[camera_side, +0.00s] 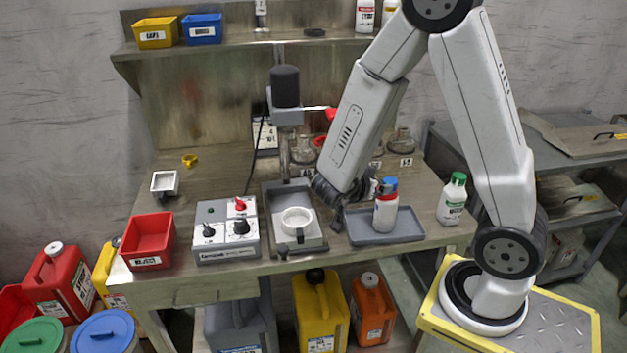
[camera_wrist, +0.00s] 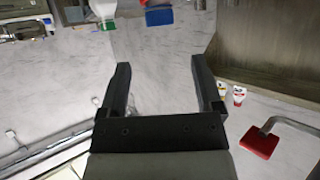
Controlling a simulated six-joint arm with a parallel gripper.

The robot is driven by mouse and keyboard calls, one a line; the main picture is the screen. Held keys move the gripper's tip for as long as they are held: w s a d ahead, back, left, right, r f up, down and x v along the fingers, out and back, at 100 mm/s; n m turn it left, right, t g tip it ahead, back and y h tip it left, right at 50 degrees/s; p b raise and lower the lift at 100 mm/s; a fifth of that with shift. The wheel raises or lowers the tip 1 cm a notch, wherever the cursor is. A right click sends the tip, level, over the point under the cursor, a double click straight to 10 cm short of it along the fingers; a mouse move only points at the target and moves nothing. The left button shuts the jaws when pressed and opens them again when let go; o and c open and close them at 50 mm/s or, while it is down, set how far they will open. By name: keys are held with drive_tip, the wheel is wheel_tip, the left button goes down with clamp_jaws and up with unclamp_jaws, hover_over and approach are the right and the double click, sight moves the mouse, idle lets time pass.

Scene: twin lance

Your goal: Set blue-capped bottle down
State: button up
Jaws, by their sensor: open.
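The blue-capped bottle (camera_side: 385,212) is white with a red band below its cap. It stands upright on the dark grey tray (camera_side: 413,229) at the front right of the bench in the side view. My gripper (camera_side: 338,207) is just left of the bottle, partly in shadow under my forearm. Whether it touches the bottle cannot be told from the side view. In the wrist view my gripper (camera_wrist: 161,72) has its two dark fingers spread wide, with nothing held between them. I cannot make out the blue-capped bottle in the wrist view.
A green-capped bottle (camera_side: 453,200) stands right of the tray. Left of the tray are a metal stand with a white dish (camera_side: 296,221), a control box (camera_side: 226,230) and a red bin (camera_side: 149,241). A shelf (camera_side: 240,44) runs along the back.

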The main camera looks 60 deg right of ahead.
drive_tip(key=shift+w, duration=0.1)
idle(0.6)
drive_tip(key=w+a+n+t+y, duration=0.9)
drive_tip(key=w+a+n, duration=0.1)
drive_tip(key=a, duration=0.1)
drive_tip(key=s+a+f+n+g+y, duration=0.1)
drive_tip(key=s+a+n+g+y, duration=0.2)
drive_tip(key=s+n, duration=0.6)
drive_tip(key=shift+s+a+f+g+y, duration=0.2)
drive_tip(key=shift+a+g+y, duration=0.2)
drive_tip(key=shift+a+g, duration=0.7)
